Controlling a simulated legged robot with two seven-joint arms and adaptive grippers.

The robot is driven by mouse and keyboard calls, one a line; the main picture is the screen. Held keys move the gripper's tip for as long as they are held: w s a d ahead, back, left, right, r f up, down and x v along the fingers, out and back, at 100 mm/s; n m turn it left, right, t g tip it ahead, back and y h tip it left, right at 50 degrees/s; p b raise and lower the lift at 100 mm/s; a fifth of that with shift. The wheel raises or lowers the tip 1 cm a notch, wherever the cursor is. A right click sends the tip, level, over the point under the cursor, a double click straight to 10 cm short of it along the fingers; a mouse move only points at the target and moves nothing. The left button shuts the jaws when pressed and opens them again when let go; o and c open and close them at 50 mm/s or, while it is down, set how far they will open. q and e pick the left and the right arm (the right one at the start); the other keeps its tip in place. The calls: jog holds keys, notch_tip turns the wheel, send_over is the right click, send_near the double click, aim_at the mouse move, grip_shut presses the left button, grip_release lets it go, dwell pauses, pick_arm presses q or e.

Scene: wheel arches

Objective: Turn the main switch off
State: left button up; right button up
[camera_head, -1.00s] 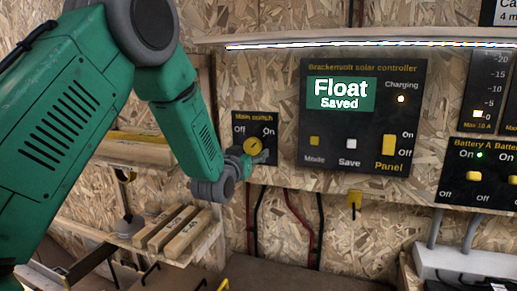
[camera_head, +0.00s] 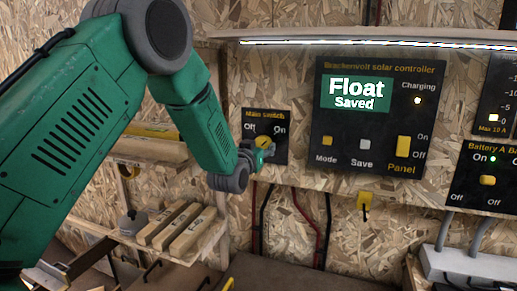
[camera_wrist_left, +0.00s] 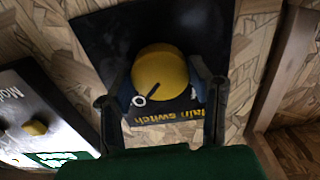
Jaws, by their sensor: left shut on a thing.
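The main switch is a black plate (camera_head: 281,117) on the wooden wall, marked Off on the left and On on the right. Its round yellow knob (camera_head: 263,141) sits in the middle. My left gripper (camera_head: 262,151) reaches it from below and is shut on it. In the left wrist view, where the plate appears upside down, the yellow knob (camera_wrist_left: 160,72) is between the two dark fingers. Its dark pointer line aims toward the On lettering. One finger partly hides the Off lettering. My right gripper is not in view.
Right of the switch is the solar controller (camera_head: 377,118), showing "Float Saved", with Mode, Save and Panel controls. Further right is a battery switch panel (camera_head: 489,175). Below left is a shelf (camera_head: 152,249) with wooden blocks (camera_head: 183,228). Cables and a yellow hook (camera_head: 365,199) hang below.

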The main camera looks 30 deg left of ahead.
pick_arm(q)
jog(key=shift+a+f, duration=0.1)
jog(key=shift+f, duration=0.2)
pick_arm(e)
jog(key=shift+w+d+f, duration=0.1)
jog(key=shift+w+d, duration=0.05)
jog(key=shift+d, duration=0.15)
pick_arm(q)
jog(key=shift+d, duration=0.2)
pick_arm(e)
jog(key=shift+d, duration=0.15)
